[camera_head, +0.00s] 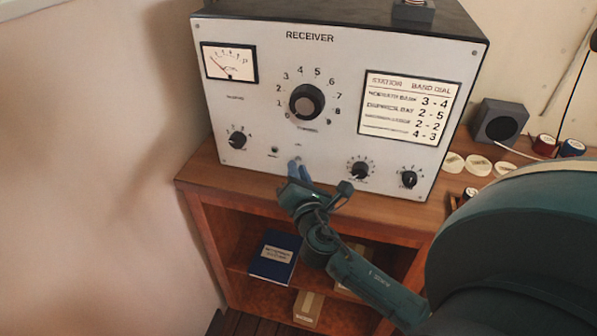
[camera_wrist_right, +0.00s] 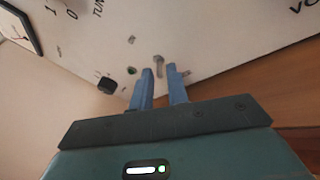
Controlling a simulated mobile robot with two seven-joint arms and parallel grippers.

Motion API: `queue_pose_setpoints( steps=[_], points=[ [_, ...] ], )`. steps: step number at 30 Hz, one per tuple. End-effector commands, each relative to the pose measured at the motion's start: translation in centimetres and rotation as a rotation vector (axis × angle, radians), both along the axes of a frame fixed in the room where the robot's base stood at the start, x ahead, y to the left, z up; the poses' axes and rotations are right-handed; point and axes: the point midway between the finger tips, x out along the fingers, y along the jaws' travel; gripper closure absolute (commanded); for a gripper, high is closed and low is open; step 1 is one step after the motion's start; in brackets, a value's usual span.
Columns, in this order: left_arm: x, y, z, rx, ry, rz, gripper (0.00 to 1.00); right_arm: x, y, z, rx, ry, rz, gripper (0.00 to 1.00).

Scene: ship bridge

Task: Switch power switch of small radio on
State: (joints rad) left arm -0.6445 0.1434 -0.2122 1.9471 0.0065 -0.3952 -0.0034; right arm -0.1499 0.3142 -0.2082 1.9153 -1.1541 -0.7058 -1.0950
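The radio is a white-faced box marked RECEIVER (camera_head: 310,36) on a wooden cabinet. A small metal toggle switch (camera_wrist_right: 158,62) sticks out low on its front panel, with a small green lamp (camera_head: 275,149) to its left; I cannot tell if the lamp is lit. My right gripper (camera_head: 299,171) is at the lower front of the panel. In the wrist view its two blue fingers (camera_wrist_right: 161,80) are apart, with the toggle in front of the gap between their tips. I cannot tell whether they touch it. My left gripper is not in view.
A large dial (camera_head: 306,102) sits mid-panel, with smaller knobs (camera_head: 360,171) low at the right and one (camera_head: 237,139) at the left. A dark grey box (camera_head: 499,122) and spools (camera_head: 545,145) stand to the right. A blue book (camera_head: 275,257) is on the shelf below.

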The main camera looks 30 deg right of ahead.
Motion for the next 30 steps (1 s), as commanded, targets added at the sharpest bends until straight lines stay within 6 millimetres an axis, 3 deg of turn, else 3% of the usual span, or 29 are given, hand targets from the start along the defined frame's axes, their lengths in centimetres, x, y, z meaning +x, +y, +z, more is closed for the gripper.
queue_pose_setpoints(
  steps=[2, 9, 20, 30],
  points=[
    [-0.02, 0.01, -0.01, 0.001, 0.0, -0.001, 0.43, -0.02, 0.0, -0.01, 0.0, 0.0, 0.0, 0.84],
    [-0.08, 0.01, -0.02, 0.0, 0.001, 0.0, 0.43, -0.04, 0.01, -0.01, -0.001, 0.0, 0.0, 1.0],
    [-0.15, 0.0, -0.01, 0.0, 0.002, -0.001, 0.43, -0.06, 0.03, 0.05, 0.008, 0.008, -0.001, 1.0],
    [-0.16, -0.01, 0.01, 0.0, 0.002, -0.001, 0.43, -0.08, 0.11, 0.78, 0.123, 0.104, 0.002, 1.0]
  ],
)
